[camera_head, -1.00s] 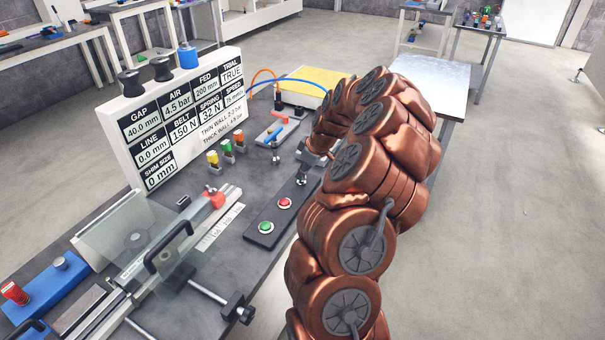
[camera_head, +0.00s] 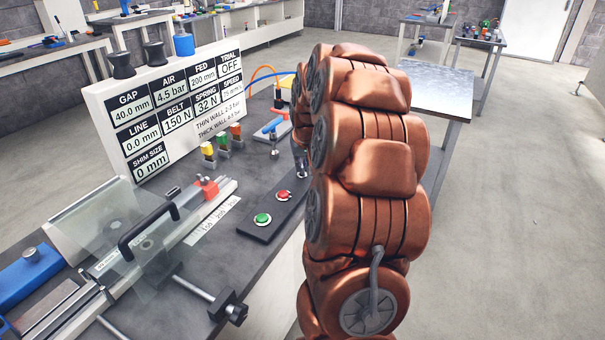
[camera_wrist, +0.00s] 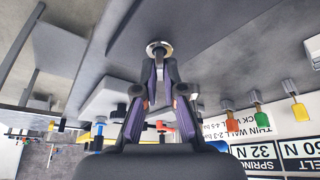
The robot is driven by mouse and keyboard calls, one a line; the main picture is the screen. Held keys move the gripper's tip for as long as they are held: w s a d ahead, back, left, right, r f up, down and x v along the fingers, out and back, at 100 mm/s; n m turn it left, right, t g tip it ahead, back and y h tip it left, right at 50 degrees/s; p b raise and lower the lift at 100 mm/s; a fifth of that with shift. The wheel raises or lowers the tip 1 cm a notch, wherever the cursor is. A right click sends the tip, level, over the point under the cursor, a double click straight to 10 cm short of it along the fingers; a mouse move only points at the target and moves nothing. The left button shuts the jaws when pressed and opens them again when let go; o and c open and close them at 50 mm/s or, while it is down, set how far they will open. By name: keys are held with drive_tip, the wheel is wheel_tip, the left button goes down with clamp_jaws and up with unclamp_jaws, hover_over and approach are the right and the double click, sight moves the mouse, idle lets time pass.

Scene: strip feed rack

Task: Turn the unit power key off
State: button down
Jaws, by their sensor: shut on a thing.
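The unit power key is a small metal key switch with a round silver collar (camera_wrist: 158,47) at the top of the wrist view. In the head view its silver base (camera_head: 302,174) shows at the far end of the dark button panel (camera_head: 262,233). My gripper (camera_wrist: 159,66) is shut on the key, its two dark fingers converging at the collar. The fingers cover most of the key, so its angle cannot be read. In the head view my arm hides most of the gripper. The white display board (camera_head: 112,95) shows OFF in the TRIAL field.
A red button (camera_head: 283,196) and a green button (camera_head: 262,219) sit on the same panel. Coloured tags (camera_head: 222,143) stand behind it. A clear guard with a black handle (camera_head: 148,230) is at the left. Open floor lies to the right.

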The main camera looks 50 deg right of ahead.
drive_tip(key=m+g+h+b, duration=0.1)
drive_tip(key=m+b, duration=0.2)
drive_tip(key=m, duration=0.1)
drive_tip(key=shift+w+f+m, duration=0.1)
drive_tip(key=shift+m, duration=0.2)
drive_tip(key=shift+m+g+h+b, duration=0.4)
drive_tip(key=shift+m+g+b, duration=0.3)
drive_tip(key=shift+m, duration=0.9)
drive_tip(key=c, duration=1.3)
unclamp_jaws()
drive_tip(key=shift+a, duration=0.1)
drive_tip(key=v, duration=1.2)
drive_tip(key=shift+w, duration=0.1)
